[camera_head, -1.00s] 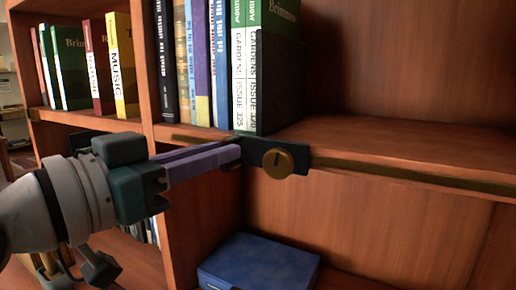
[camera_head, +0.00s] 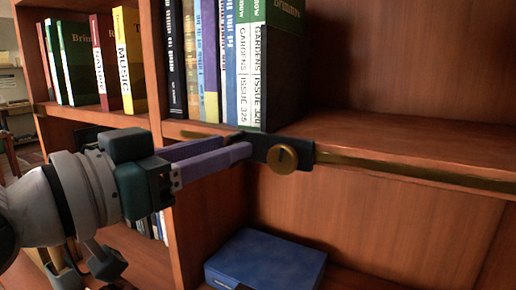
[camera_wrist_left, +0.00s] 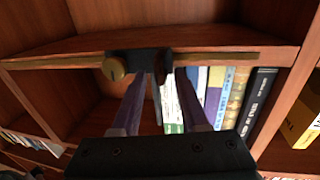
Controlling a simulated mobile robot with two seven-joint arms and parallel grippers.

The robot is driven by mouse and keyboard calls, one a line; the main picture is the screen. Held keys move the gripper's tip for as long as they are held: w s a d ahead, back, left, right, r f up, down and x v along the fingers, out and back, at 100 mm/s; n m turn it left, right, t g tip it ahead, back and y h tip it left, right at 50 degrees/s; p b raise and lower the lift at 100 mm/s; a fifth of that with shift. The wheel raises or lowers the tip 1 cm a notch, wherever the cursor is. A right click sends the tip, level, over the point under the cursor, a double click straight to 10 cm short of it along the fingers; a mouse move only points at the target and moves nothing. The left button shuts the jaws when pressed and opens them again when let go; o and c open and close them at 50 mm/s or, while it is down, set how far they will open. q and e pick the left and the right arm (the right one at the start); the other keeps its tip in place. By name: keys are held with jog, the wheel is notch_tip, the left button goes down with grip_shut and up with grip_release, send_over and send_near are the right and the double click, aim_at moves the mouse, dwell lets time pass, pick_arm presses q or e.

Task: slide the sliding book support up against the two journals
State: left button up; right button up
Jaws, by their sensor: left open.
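The sliding book support has a dark block with a round brass knob (camera_head: 282,159) on the shelf-edge rail. Its dark upright plate (camera_head: 285,80) stands at the right of the two journals, seemingly against the cover of the outer one; any thin gap is hidden. The journals are Gardens Issue 325 (camera_head: 243,75) and Issue 320 (camera_head: 260,75), upright with green tops. My left gripper (camera_head: 247,152) is open, its purple fingers reaching the block's left end. In the left wrist view, its fingertips (camera_wrist_left: 163,73) are close by the block (camera_wrist_left: 140,62); contact is unclear. My right gripper is out of view.
Several upright books (camera_head: 195,65) stand left of the journals. The shelf right of the support (camera_head: 400,135) is clear. A brass rail (camera_head: 420,174) runs along its front edge. A blue box (camera_head: 265,258) lies on the shelf below. A wooden divider (camera_head: 157,70) stands at left.

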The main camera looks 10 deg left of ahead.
pick_arm(q)
jog(key=b+v, duration=0.1)
jog(key=v, duration=0.9)
dwell(0.3)
